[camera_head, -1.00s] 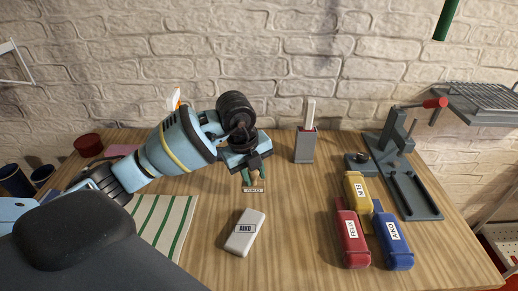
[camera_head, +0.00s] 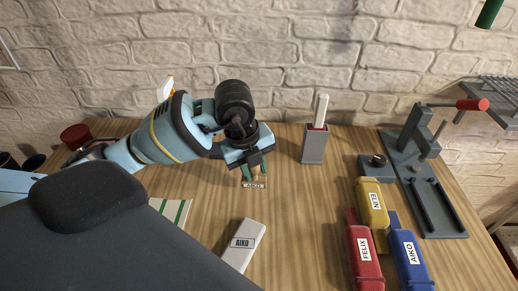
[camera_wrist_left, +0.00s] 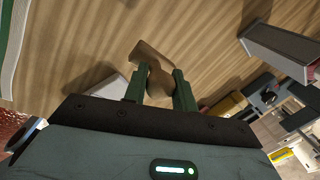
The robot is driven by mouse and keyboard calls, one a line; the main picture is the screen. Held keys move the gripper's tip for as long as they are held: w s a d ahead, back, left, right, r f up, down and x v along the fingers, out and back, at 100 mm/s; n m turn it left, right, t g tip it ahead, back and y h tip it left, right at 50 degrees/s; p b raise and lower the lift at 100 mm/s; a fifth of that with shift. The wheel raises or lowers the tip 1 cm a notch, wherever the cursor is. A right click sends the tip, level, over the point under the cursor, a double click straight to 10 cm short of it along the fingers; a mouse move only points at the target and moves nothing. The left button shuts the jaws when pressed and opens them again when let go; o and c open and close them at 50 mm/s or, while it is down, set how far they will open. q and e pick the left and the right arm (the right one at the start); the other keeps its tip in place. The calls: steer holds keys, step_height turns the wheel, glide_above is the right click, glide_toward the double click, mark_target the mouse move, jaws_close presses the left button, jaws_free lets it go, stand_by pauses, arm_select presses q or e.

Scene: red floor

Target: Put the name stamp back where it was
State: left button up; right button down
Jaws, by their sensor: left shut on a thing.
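The name stamp (camera_head: 254,185) has a wooden handle and a small plate reading AIKO. My left gripper (camera_head: 254,172) is shut on its handle and holds it above the table, behind a white box (camera_head: 243,246) labelled AIKO. In the left wrist view, the brown stamp (camera_wrist_left: 151,59) sits between the green fingers of my left gripper (camera_wrist_left: 160,84). Three cases lie at the right: red FELIX (camera_head: 363,262), yellow ELIN (camera_head: 371,203) and blue AIKO (camera_head: 409,256). My right gripper is not in view.
A grey holder (camera_head: 314,147) with a white-handled thing stands at the back. A grey press (camera_head: 424,180) with a red-knobbed lever stands at the right. A green-striped cloth (camera_head: 172,211) lies at the left. The wooden table (camera_head: 300,212) is bare between white box and cases.

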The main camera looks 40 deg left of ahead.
arm_select(q)
steer(key=w+a, duration=0.2)
steer(key=w, duration=0.2)
steer(key=w+a+f, duration=0.1)
steer(key=w+a, duration=0.1)
steer(key=w, duration=0.2)
steer(key=w+a, duration=0.3)
steer(key=w, duration=0.1)
steer(key=shift+w+f, duration=0.1)
steer(key=shift+f, duration=0.1)
steer(key=shift+w+a, duration=0.2)
steer(key=shift+w, duration=0.1)
steer(key=shift+f, duration=1.75)
steer(key=shift+f, duration=0.2)
steer(key=o, duration=0.8)
steer(key=shift+r, duration=0.15)
steer(key=r, duration=0.4)
steer(key=s+r, duration=0.1)
steer(key=r, duration=0.3)
steer(key=s+a+r, duration=0.1)
steer(key=r, duration=0.3)
steer(key=shift+a, duration=0.1)
